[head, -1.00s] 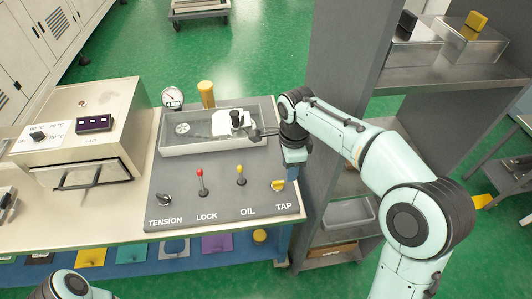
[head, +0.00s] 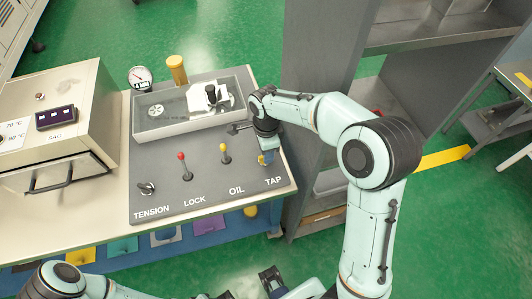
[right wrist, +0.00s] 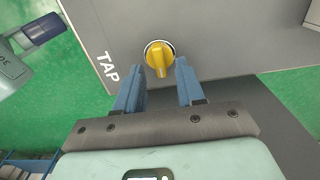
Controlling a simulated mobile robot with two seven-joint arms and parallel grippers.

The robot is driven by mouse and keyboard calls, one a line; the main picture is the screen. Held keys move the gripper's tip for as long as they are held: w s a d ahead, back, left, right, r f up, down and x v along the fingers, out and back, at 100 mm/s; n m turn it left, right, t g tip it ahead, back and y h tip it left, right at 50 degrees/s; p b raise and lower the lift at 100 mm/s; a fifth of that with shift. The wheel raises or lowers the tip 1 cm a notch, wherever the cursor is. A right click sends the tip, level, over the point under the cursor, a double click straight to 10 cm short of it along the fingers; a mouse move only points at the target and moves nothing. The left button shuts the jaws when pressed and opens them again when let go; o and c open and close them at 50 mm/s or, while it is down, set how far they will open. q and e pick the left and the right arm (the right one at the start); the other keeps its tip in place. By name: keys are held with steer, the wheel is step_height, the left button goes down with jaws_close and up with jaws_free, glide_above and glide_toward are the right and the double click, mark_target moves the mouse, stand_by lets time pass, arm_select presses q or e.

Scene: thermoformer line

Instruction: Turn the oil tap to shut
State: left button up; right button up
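The oil tap is a yellow knob (head: 265,158) at the right end of the grey panel (head: 205,205), above the printed word TAP. In the right wrist view the knob (right wrist: 159,58) has a ridge running nearly straight up and down the picture. My right gripper (head: 265,154) points down over the tap and partly hides it. In the right wrist view its blue fingers (right wrist: 160,78) are apart, one on each side just short of the knob, with nothing between them. My left arm shows at the lower left; dark parts at the bottom edge may be its hand, unclear.
A red-topped lever (head: 185,166) and a yellow-topped lever (head: 225,154) stand left of the tap, then a black TENSION knob (head: 146,188). A shallow tray (head: 150,130), a gauge (head: 140,77) and a yellow cylinder (head: 177,69) are behind. Grey shelving (head: 318,70) stands close on the right.

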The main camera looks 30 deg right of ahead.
steer(key=shift+f, duration=0.8)
jaws_close()
